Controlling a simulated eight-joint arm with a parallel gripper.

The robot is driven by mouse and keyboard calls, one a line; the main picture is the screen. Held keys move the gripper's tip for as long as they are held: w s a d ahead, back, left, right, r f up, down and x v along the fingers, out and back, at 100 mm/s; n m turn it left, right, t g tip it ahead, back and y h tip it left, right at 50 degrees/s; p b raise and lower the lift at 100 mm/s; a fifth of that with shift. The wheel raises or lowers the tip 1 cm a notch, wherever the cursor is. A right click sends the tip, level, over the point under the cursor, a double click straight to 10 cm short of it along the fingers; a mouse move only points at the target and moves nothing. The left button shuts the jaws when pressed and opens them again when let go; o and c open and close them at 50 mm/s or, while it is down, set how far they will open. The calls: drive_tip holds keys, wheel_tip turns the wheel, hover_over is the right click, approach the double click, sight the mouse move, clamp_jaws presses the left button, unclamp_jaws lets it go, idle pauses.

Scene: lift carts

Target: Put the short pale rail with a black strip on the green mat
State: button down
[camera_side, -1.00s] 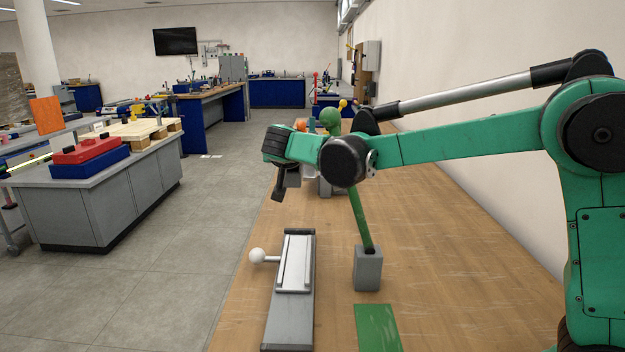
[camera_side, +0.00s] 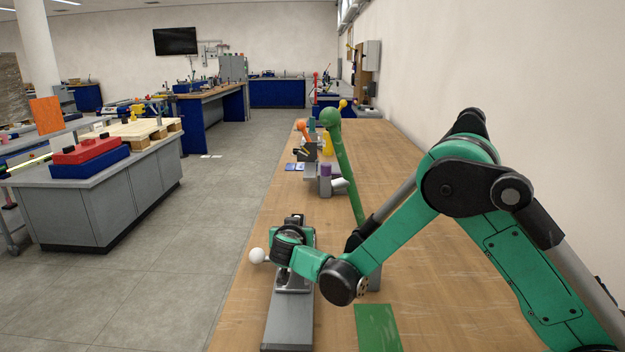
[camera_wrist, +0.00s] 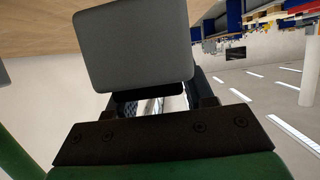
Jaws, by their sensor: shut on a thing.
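My gripper (camera_side: 293,277) is low over the track, shut on a pale piece that I take to be this rail. In the wrist view a sliver of a bright piece (camera_wrist: 175,103) shows behind a large grey block (camera_wrist: 133,47). The green mat (camera_side: 377,328) lies flat and bare to the right of the track, at the near edge of the picture.
A white ball knob (camera_side: 257,255) sticks out left of the track. A purple-topped post (camera_side: 326,175) and other small items stand farther back.

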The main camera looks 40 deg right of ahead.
drive_tip(key=shift+f, duration=1.9)
drive_tip(key=shift+f, duration=0.1)
drive_tip(key=shift+c, duration=1.7)
unclamp_jaws()
